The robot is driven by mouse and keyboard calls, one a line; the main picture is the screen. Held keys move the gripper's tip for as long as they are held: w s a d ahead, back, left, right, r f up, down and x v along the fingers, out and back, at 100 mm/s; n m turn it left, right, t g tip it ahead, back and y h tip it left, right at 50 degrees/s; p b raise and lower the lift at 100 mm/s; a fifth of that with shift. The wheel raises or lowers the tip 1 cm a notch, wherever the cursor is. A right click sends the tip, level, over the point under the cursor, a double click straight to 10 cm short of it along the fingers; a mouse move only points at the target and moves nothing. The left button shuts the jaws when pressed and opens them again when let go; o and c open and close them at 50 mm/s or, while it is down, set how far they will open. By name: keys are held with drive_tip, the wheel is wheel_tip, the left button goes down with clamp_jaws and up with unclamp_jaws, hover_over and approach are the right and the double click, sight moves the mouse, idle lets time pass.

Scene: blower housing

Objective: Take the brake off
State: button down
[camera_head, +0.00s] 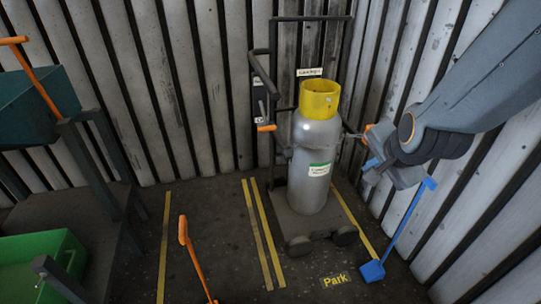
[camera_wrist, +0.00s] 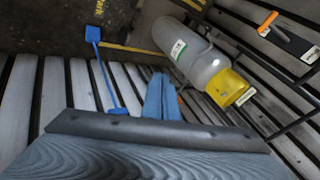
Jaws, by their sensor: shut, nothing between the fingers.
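A trolley (camera_head: 279,200) carries a grey gas cylinder (camera_head: 316,150) with a yellow collar (camera_head: 320,98). The cylinder also shows in the wrist view (camera_wrist: 188,52). An orange-tipped lever (camera_head: 266,127) sits at the trolley's left side; its orange grip shows in the wrist view (camera_wrist: 268,21). I cannot tell which part is the brake. My gripper (camera_head: 369,165) is right of the cylinder, apart from it. Its blue fingers (camera_wrist: 162,98) are shut and empty. A small orange part shows beside the fingers; I cannot tell what it belongs to.
A blue long-handled tool (camera_head: 402,226) stands below my gripper. A yellow "Park" label (camera_head: 334,281) and yellow lines mark the floor. An orange-handled lever (camera_head: 184,232) rises at front centre-left. A green bin (camera_head: 35,262) is at left. Ribbed walls stand close behind and right.

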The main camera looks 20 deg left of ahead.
drive_tip(key=w+a+f+m+t+y+b, duration=0.25)
drive_tip(key=w+a+f+m+b, duration=0.35)
drive_tip(key=b, duration=0.4)
drive_tip(key=w+a+f+m+t+y+b, duration=0.1)
drive_tip(key=w+a+f+m+t+b, duration=0.25)
drive_tip(key=a+b, duration=0.6)
drive_tip(key=a+f+m+t+y+b, duration=0.6)
drive_tip(key=a+m+b, duration=0.45)
drive_tip(key=b, duration=0.95)
drive_tip(key=w+a+r+m+p, duration=0.1)
drive_tip(key=w+a+r+p, duration=0.1)
drive_tip(key=w+a+r, duration=0.2)
drive_tip(key=shift+w+a+r+g, duration=0.4)
drive_tip(key=shift+w+r, duration=0.55)
drive_tip(key=shift+w, duration=0.5)
drive_tip(key=shift+s+r+p, duration=0.1)
drive_tip(key=shift+p, duration=0.25)
